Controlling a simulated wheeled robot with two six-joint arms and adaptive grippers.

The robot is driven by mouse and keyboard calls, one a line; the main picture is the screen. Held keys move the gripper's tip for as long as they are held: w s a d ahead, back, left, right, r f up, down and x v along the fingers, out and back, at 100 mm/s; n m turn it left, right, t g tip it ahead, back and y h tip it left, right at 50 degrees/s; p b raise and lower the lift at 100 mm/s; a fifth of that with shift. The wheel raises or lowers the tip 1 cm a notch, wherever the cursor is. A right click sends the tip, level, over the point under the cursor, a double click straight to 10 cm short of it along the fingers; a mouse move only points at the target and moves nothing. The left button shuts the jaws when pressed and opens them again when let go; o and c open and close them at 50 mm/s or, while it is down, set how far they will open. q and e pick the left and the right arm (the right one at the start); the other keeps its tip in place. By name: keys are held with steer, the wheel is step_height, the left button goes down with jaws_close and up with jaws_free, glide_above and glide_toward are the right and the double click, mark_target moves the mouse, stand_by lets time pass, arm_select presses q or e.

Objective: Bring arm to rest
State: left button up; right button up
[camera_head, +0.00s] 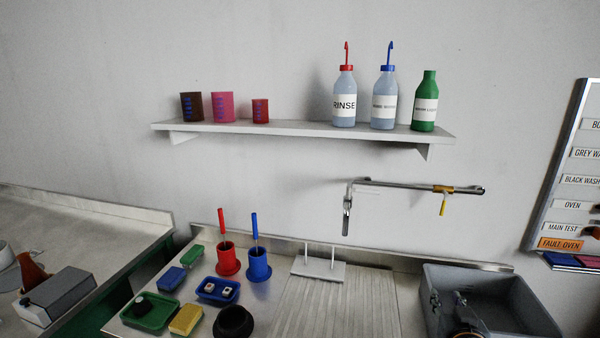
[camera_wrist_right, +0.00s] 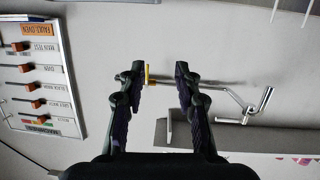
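My right gripper (camera_head: 463,308) shows at the lower right of the head view, in front of or over the grey sink basin (camera_head: 440,275); which of these I cannot tell. In the right wrist view the two dark fingers of this gripper (camera_wrist_right: 158,72) stand well apart with nothing held between them. The wall tap (camera_head: 410,186) is seen behind the fingers in the wrist view (camera_wrist_right: 215,87), with its yellow lever near the left fingertip in the picture. My left gripper is in neither view.
A wall shelf (camera_head: 300,128) holds bottles and beakers. The steel counter carries red (camera_head: 228,260) and blue (camera_head: 258,265) brush holders, small trays, sponges and a black bowl (camera_head: 233,322). A labelled board (camera_head: 570,180) hangs at right.

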steer(key=s+a+f+n+g+y, duration=0.2)
steer(key=s+a+f+g, duration=0.3)
steer(key=s+f, duration=0.5)
steer(key=s+a+f+n+g+y, duration=0.2)
steer(key=s+a+f+g, duration=0.35)
steer(key=s+f, duration=0.55)
steer(key=s+d+f+g, duration=0.1)
steer(key=d+f, duration=0.1)
steer(key=f, duration=0.9)
steer(key=s+d+f, duration=0.1)
steer(key=d+f, duration=0.1)
steer(key=f, duration=0.9)
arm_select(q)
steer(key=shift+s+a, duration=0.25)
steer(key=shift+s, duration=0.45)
arm_select(e)
steer(key=s+d+f+g, duration=0.1)
steer(key=s+f, duration=1.7)
steer(key=s, duration=0.2)
steer(key=shift+f+m, duration=0.2)
steer(key=shift+m, duration=0.1)
steer(key=shift+s+g, duration=0.1)
steer(key=shift+g, duration=0.15)
